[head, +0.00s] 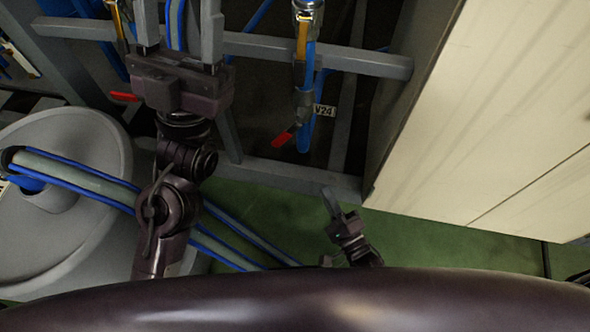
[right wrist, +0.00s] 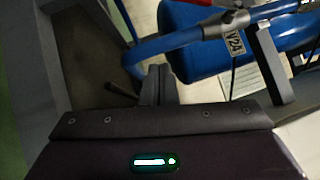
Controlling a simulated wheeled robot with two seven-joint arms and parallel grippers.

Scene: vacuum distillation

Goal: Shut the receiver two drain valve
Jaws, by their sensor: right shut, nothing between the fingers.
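A vertical blue pipe carries a valve with a red lever (head: 283,138) that points down and left, at an angle to the pipe. A white tag (head: 323,110), seemingly V24, hangs beside it; the tag also shows in the right wrist view (right wrist: 232,42). I cannot tell for sure that this is the receiver two drain valve. My right gripper (head: 332,203) is below and right of the lever, apart from it, with its fingers (right wrist: 157,84) together and empty. My left gripper (head: 179,26) is at the upper left, fingers spread around blue tubing; contact cannot be told.
A yellow-handled valve (head: 302,38) is above on the same pipe. Another red lever (head: 124,96) is beside my left gripper. A grey frame bar (head: 345,60) crosses behind. A pale cabinet (head: 490,120) bounds the right. Green floor (head: 460,235) is clear at lower right.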

